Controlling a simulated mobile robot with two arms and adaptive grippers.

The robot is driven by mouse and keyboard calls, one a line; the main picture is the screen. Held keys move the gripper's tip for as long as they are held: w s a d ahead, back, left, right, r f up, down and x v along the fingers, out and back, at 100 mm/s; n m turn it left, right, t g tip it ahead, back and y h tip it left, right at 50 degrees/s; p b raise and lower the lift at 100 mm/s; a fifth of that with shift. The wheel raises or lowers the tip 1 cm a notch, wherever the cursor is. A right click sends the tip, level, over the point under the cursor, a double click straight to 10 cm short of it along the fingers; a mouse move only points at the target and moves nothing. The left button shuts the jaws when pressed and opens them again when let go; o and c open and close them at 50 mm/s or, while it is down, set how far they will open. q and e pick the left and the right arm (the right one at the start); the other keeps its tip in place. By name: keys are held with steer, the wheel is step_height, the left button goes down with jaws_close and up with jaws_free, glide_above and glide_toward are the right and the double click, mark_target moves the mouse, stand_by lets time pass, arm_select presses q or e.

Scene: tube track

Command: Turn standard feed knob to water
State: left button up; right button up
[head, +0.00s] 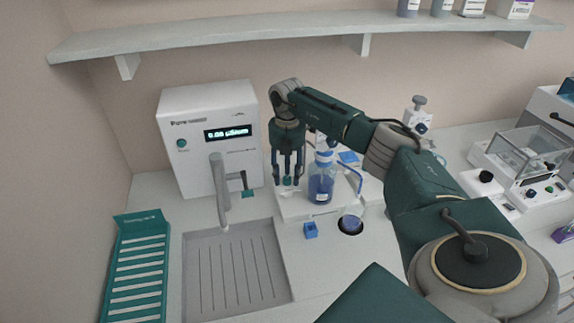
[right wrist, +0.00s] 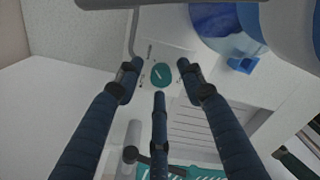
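The feed knob (right wrist: 161,75) is a teal disc with a white pointer line, set on a white panel with small marks around it. In the head view the knob (head: 287,181) shows low between the fingers, on the white base (head: 297,207) left of the blue bottle. The marks are too small to read. My right gripper (head: 286,178) points down over the knob. In the right wrist view its fingers (right wrist: 159,78) are spread around the knob with gaps; I cannot tell if any finger touches it. My left gripper is not in view.
A bottle of blue liquid (head: 321,184) stands close right of the right gripper. A white water unit (head: 176,170) with a lit display and a grey spout (head: 218,185) stand left, over a sink (head: 205,275).

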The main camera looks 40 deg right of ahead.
mark_target(287, 178)
step_height(287, 178, up, 12)
stand_by(0.7)
steer(key=shift+s+f, duration=0.1)
stand_by(0.4)
